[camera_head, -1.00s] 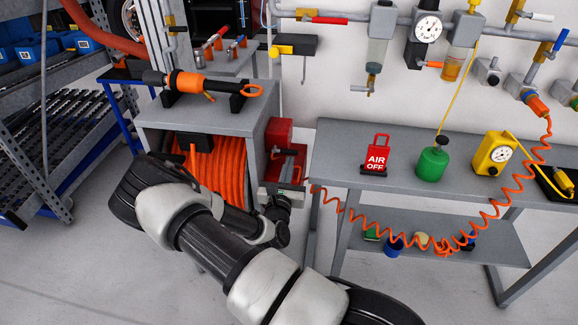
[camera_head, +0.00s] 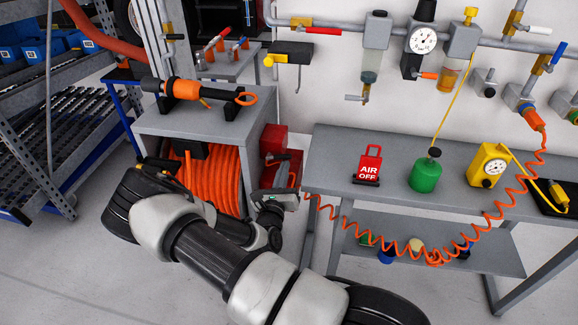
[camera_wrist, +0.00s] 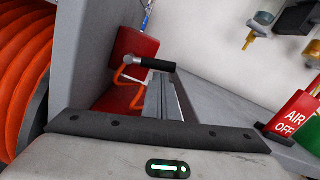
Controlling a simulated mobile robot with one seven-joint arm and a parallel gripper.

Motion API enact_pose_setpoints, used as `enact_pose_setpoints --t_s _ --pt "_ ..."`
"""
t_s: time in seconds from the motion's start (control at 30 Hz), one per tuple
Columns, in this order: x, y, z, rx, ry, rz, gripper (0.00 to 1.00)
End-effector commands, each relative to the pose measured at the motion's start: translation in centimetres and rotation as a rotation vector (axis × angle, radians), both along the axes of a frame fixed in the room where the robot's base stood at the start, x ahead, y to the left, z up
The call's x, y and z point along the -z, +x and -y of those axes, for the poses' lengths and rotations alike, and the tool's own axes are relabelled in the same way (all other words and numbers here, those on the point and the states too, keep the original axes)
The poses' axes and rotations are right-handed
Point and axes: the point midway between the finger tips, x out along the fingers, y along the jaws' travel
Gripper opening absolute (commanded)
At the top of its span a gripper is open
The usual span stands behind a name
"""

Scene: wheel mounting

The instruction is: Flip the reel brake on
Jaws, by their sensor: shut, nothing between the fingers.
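The orange hose reel (camera_head: 212,178) sits inside the grey cabinet (camera_head: 225,124); its coils also show at the left of the wrist view (camera_wrist: 18,75). A lever with a black grip (camera_wrist: 156,64) and a metal arm stands beside the cabinet's grey side wall, in front of a red box (camera_wrist: 132,48). It looks like the reel brake. My gripper (camera_head: 285,172) is by the cabinet's right side, below the red box in the head view. Its grey fingers (camera_wrist: 164,100) are shut and empty, close under the black grip; whether they touch it I cannot tell.
A grey workbench (camera_head: 325,158) stands close to the right, with a red AIR OFF sign (camera_head: 369,166), a green bottle (camera_head: 426,174) and a yellow gauge (camera_head: 488,166). A coiled orange hose (camera_head: 405,252) hangs in front. Floor at the lower left is clear.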

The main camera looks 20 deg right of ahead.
Motion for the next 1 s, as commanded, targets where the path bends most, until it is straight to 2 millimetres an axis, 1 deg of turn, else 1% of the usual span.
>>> enact_pose_setpoints --t_s 0.03,0.1,0.67,1.0 --pt "-1.1 0.1 -0.4 -0.003 -0.038 -0.021 0.0" --pt "-1.5 0.1 -0.6 -0.001 -0.094 -0.058 0.0" --pt "-4.3 0.5 -1.4 -0.003 -0.536 -0.355 0.0" --pt "-5.6 1.1 -2.4 -0.004 -0.799 -0.534 0.0"
